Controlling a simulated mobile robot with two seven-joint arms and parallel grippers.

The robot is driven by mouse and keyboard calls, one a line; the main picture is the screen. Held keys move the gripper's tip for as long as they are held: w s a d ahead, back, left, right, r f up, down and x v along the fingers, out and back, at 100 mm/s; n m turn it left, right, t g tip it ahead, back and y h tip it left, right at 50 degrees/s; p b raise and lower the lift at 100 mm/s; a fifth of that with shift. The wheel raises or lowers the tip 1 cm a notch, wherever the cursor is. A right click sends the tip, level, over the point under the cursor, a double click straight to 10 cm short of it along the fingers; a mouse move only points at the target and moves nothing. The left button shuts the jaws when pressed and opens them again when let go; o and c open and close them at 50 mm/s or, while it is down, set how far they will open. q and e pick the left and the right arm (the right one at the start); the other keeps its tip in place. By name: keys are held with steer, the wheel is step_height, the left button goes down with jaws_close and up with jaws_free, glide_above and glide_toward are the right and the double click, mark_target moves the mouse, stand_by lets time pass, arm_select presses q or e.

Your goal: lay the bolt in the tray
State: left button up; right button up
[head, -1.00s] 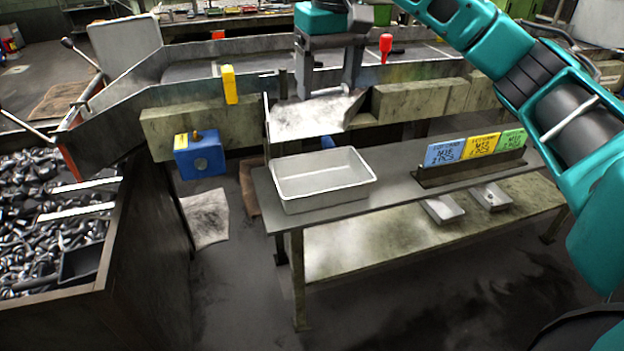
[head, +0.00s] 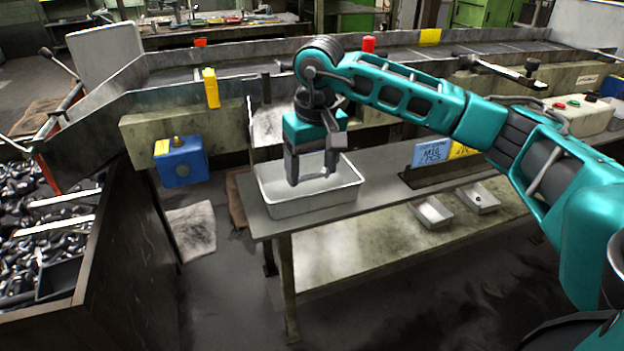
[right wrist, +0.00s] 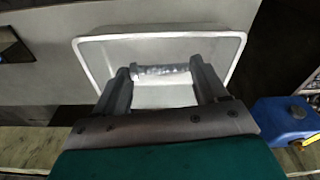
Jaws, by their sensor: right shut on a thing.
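The white tray (head: 318,205) stands on the grey bench, and its rim and floor also fill the middle of the right wrist view (right wrist: 160,48). My right gripper (head: 313,177) points down over the tray, with its fingertips at or just inside the opening. In the right wrist view the grey metal bolt (right wrist: 160,71) lies crosswise between the two fingertips, and the gripper is shut on it. I cannot tell whether the bolt touches the tray floor. In the head view the bolt is hidden by the fingers. My left gripper is not in view.
The bench (head: 262,221) has free room right of the tray, up to blue and yellow label cards (head: 432,153). Small trays (head: 431,213) sit on the lower shelf. A blue box (head: 182,163) hangs left, and a bin of bolts (head: 110,240) stands at far left.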

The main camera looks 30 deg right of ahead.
mark_target(312, 176)
step_height(312, 176, down, 3)
steer(key=shift+r, duration=0.1)
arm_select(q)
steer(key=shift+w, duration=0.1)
arm_select(e)
steer(key=shift+f, duration=0.25)
steer(key=shift+f+b, duration=0.5)
steer(key=shift+b, duration=0.1)
steer(key=o, duration=1.2)
steer(key=shift+c, duration=0.2)
steer(key=shift+r+p, duration=0.45)
steer(key=shift+r, duration=0.05)
arm_select(q)
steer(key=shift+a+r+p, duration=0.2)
steer(key=shift+p, duration=0.35)
arm_select(e)
step_height(312, 176, up, 12)
steer(key=s, duration=0.1)
steer(key=shift+s, duration=0.2)
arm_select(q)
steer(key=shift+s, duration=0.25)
arm_select(e)
steer(key=shift+a, duration=0.1)
